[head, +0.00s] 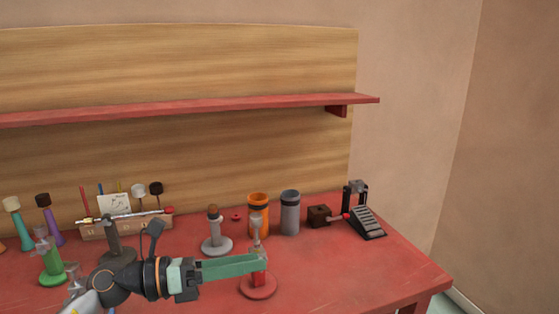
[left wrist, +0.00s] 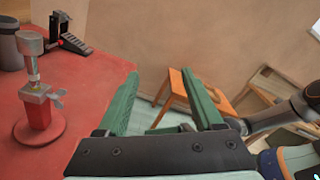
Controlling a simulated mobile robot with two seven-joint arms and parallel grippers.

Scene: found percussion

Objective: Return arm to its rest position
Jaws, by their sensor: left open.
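My left arm comes in low from the left in the head view, over the red table (head: 335,270). Its gripper (head: 262,258) points right, with green fingers in front of a red stand (head: 258,290). In the left wrist view my left gripper (left wrist: 165,88) is open, with nothing between its fingers. The red stand (left wrist: 38,115) with its grey top shows there to the left, apart from the fingers. The fingers point past the table edge toward the floor and wall. My right gripper is not in view.
A grey stand (head: 216,244), orange canister (head: 259,205), grey canister (head: 290,215), brown block (head: 319,216) and black pedal (head: 367,222) stand on the table. A green stand (head: 52,275) is at left. A red shelf (head: 200,106) hangs above. Wooden furniture (left wrist: 180,88) stands beyond the table.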

